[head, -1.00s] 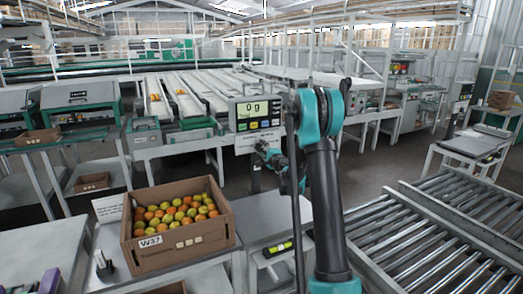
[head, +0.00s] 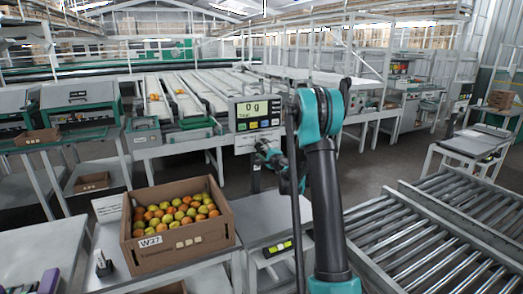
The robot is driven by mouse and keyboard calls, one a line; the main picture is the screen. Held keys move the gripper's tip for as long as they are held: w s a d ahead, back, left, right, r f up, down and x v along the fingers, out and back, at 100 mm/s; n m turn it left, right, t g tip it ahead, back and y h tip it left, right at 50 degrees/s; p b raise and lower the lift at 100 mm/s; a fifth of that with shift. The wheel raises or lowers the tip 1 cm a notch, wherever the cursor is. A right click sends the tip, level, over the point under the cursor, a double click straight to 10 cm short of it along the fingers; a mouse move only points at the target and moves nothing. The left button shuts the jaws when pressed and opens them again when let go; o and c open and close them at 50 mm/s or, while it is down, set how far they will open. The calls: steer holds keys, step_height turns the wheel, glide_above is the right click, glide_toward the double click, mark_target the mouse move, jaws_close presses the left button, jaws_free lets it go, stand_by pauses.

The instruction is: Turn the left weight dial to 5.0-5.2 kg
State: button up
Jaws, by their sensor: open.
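A scale display (head: 258,113) reading 0 g stands on a post behind my arm, with coloured buttons below its screen and a white sheet under it. I cannot make out the left weight dial in this view. My arm rises in front of the display and covers its right side. My gripper (head: 263,147) is small and partly hidden, just below the display in the picture, near the white sheet. Its jaws are open, with nothing seen in them. I cannot tell whether it touches anything.
A green-lit readout (head: 278,248) is on a low surface near my arm. A roller conveyor (head: 440,250) fills the right.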

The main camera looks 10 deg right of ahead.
steer(key=v, duration=1.2)
steer(key=s+a+f+n+g, duration=0.1)
steer(key=s+a+n+g, duration=0.1)
steer(key=s+a+n, duration=0.3)
steer(key=s+a+f+n+g+y, duration=0.1)
steer(key=s+n+g, duration=0.15)
steer(key=s, duration=0.55)
steer(key=s+a+f+n+g, duration=0.1)
steer(key=s+a+n+g, duration=0.2)
steer(key=s, duration=0.3)
steer(key=s+d+f+n+g+h, duration=0.1)
steer(key=s+d+f+n+h, duration=0.1)
steer(key=s, duration=0.6)
steer(key=s+d+f+n+g+h, duration=0.2)
steer(key=s+d+f, duration=0.2)
steer(key=s, duration=0.4)
steer(key=s+d+f+n+g+h, duration=0.2)
steer(key=s+d+f, duration=0.1)
steer(key=s, duration=0.6)
steer(key=shift+f+h, duration=0.3)
steer(key=shift+f, duration=0.25)
